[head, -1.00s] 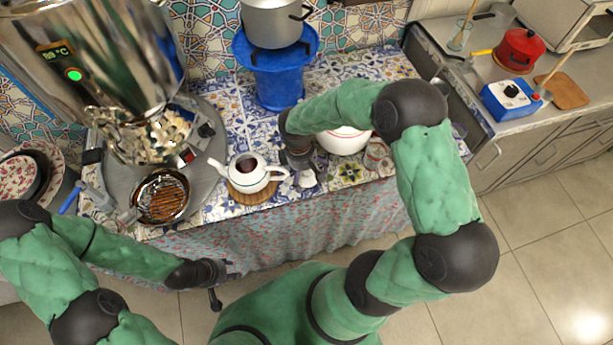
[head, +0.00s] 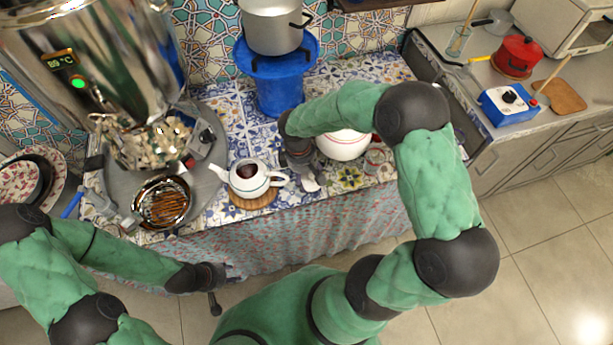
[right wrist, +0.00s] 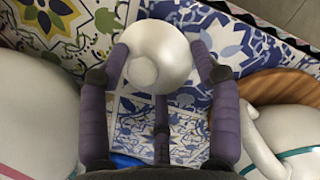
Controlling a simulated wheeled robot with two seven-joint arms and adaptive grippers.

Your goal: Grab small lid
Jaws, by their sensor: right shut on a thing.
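The small white lid (right wrist: 158,55) with a round knob is held between the fingers of my right gripper (right wrist: 160,70). The right gripper is shut on it, low over the patterned tabletop. In the head view the lid (head: 310,184) is partly hidden by the right gripper (head: 306,172). The white teapot (head: 248,178) stands just left of it, uncovered, with dark red inside; its side also shows in the right wrist view (right wrist: 290,125). My left gripper (head: 222,286) is in front of the table, its fingers spread and empty.
The teapot stands on a round wooden trivet (head: 252,200). A large white pot (head: 344,145) is right of my right gripper. A metal samovar (head: 110,70) and a grill pan (head: 162,203) are on the left. A blue stand (head: 280,90) is behind.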

